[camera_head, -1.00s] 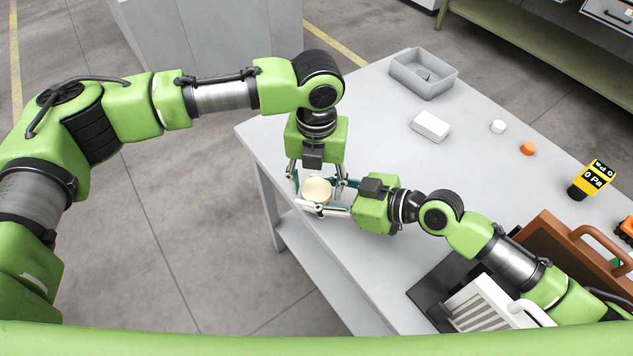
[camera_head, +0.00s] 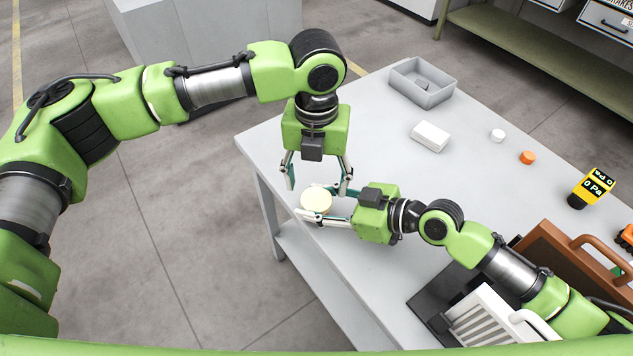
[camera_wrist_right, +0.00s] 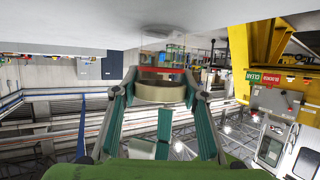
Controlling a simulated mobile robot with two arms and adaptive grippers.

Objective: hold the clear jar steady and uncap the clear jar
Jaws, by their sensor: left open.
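The clear jar, seen mainly by its round cream lid (camera_head: 316,201), is near the table's left edge in the head view. Its lid also shows between teal fingers in the right wrist view (camera_wrist_right: 160,92); the clear body is hard to make out. My right gripper (camera_wrist_right: 160,80) comes from the right and is shut on the jar, one finger on each side. I cannot tell whether the jar touches the table. My left gripper (camera_head: 317,181) is open and empty just behind the jar, fingers spread toward it.
The grey table (camera_head: 385,290) holds a grey open bin (camera_head: 422,95), a white box (camera_head: 430,136), a white cap (camera_head: 497,135), an orange cap (camera_head: 527,157) and a yellow gauge (camera_head: 592,187). A brown crate (camera_head: 560,250) and white rack (camera_head: 485,315) stand at the right front.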

